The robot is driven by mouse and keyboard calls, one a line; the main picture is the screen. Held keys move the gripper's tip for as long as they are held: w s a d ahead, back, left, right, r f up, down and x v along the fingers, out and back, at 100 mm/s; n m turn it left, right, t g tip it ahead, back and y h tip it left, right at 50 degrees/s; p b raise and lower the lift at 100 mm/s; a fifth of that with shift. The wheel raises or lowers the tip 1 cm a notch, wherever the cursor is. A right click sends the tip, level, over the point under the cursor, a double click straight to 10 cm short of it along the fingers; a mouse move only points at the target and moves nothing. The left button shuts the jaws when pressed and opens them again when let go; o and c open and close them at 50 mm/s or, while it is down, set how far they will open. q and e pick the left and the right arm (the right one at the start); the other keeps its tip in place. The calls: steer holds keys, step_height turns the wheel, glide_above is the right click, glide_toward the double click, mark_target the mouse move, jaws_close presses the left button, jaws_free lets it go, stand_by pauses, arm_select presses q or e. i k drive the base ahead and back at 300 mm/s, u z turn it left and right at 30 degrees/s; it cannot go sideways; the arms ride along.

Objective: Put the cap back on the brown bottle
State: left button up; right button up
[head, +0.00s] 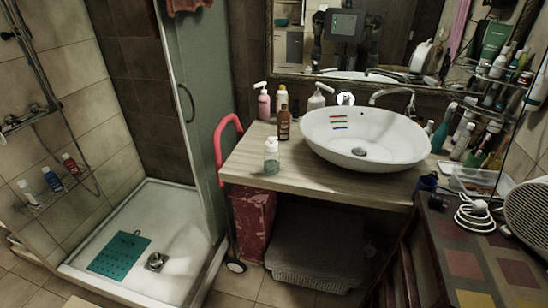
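The brown bottle (284,124) stands upright on the wooden counter, just left of the white basin. Its top looks narrow and dark, and I cannot tell whether it is bare. I cannot make out a loose cap with certainty. A small clear bottle with a white top (272,157) stands in front of the brown bottle, near the counter's front edge. Neither of my grippers is in view.
The white basin (366,135) fills the counter's right half. A pink pump bottle (264,104), a yellowish bottle (282,97) and a white pump bottle (317,99) stand behind the brown bottle. A red-handled cart (228,140) stands left.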

mark_target(283, 115)
steer(key=u, duration=2)
steer(key=i, duration=1.2)
steer(key=z, duration=3.75)
